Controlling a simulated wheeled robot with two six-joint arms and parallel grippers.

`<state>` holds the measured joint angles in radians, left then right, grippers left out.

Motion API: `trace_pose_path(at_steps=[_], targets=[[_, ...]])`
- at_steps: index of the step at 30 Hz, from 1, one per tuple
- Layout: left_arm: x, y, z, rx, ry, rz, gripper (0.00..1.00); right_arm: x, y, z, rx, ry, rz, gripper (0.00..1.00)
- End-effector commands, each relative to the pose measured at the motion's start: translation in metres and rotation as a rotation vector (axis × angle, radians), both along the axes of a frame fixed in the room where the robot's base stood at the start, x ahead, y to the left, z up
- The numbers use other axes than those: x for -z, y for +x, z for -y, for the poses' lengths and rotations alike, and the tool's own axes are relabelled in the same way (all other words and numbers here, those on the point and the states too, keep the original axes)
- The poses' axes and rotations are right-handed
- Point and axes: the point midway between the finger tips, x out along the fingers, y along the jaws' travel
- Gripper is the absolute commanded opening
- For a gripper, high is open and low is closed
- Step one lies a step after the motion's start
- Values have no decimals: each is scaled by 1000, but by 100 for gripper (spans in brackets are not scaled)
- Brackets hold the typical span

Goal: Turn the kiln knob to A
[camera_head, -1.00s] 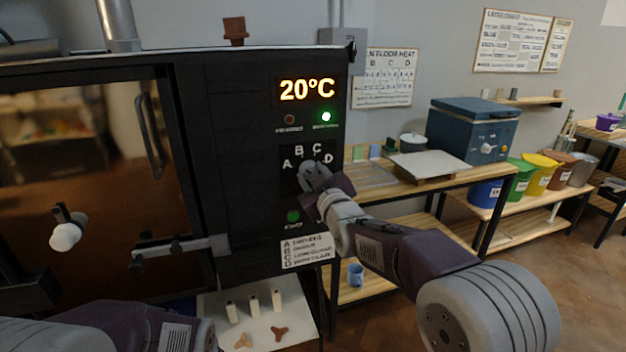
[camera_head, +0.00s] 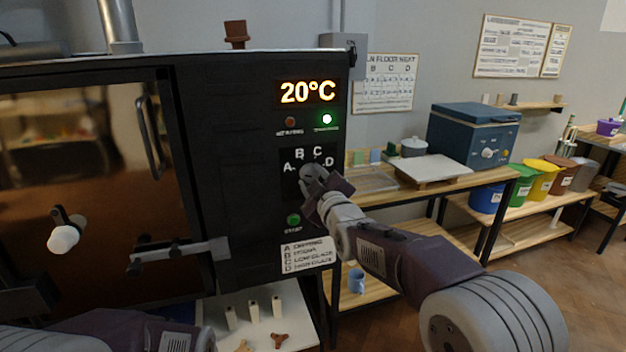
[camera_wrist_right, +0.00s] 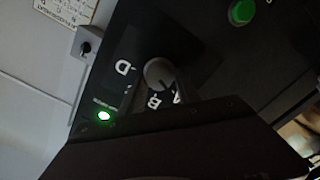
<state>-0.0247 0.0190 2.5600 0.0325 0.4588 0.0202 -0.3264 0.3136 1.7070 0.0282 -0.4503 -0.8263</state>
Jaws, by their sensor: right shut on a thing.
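The kiln knob (camera_wrist_right: 158,74) is a round grey dial on the black kiln's front panel. White letters A, B, C and D ring it in the head view; in the wrist view D and B read clearly and the rest is partly hidden. My right gripper (camera_head: 313,175) is at the knob and shut on it, covering most of it in the head view. Which letter the knob points to cannot be told. My left arm shows at the lower left of the head view, but its gripper is out of sight.
The kiln (camera_head: 232,150) shows 20°C, with a lit green lamp (camera_head: 327,119) above the letters. A green start button (camera_head: 293,220) sits below the knob. The kiln door handle (camera_head: 150,137) is to the left. A wooden bench (camera_head: 440,185) stands to the right.

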Motion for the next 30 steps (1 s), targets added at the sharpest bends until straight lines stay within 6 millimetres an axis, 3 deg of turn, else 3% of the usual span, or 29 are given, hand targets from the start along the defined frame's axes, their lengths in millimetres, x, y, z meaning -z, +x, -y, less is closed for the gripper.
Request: trace_pose_path(at_steps=[4,5,6,7,19,30], targets=[[0,0,0,0,0,0,36,1,0,0,-1,-3,0,0],[0,0,0,0,0,0,36,1,0,0,-1,-3,0,44],[0,0,0,0,0,0,36,1,0,0,-1,-3,-1,56],[0,0,0,0,0,0,36,1,0,0,-1,-2,-1,59],[2,0,0,0,0,0,36,0,-9,3,0,0,0,59],[6,0,0,0,0,0,36,0,-77,25,-1,-1,0,59]])
